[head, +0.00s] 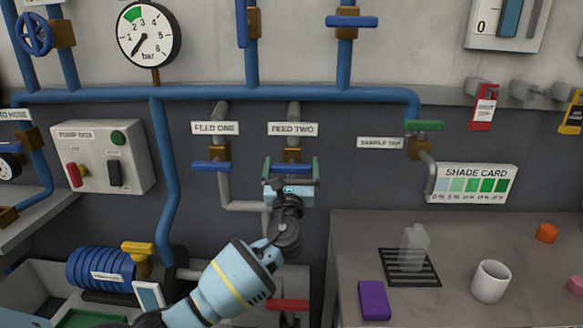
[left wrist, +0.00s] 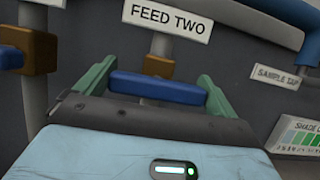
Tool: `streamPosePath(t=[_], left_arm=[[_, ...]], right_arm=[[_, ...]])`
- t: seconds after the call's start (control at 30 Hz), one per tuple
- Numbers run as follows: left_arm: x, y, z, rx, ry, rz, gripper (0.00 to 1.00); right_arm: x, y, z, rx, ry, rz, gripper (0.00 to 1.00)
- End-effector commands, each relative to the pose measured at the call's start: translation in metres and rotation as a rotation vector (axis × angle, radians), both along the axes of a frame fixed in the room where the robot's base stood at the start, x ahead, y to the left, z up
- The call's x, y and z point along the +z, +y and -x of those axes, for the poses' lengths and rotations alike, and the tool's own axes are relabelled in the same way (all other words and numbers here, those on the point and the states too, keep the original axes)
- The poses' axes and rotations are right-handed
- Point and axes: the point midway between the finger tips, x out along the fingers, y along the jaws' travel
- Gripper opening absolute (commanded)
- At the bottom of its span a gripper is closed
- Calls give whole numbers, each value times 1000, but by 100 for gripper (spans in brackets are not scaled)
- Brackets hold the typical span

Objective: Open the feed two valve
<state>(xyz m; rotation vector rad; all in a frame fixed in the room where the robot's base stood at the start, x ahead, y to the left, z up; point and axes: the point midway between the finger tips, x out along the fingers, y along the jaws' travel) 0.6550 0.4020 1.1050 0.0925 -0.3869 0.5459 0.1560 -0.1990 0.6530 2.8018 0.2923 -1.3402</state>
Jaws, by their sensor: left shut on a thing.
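The FEED TWO label (head: 293,129) is on a pipe above a brown valve body (head: 292,155). The valve's blue handle (head: 291,169) lies level, crosswise to the upright pipe. My left gripper (head: 291,170) is at this handle, with one green finger at each end of it. In the left wrist view the blue handle (left wrist: 158,87) spans the space between the two green fingers, and the gripper is shut on it. The gripper's body hides the pipe just below the valve. My right gripper is not in view.
The FEED ONE valve's blue handle (head: 211,167) is close on the left, also level. A red handle (head: 288,305) is below my left arm. A counter (head: 450,240) at right holds a purple block (head: 373,300) and a white cup (head: 491,282). A blue pipe (head: 162,170) runs down at left.

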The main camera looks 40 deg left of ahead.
Motion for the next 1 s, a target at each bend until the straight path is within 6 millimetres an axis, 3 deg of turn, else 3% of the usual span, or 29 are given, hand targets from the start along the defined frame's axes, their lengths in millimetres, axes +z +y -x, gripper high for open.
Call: streamPosePath(t=[0.5,1.0], left_arm=[[-3,0,0,0,-176,295,72],[-3,3,2,2,-427,700,72]], right_arm=[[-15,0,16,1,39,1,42],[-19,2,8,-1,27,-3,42]])
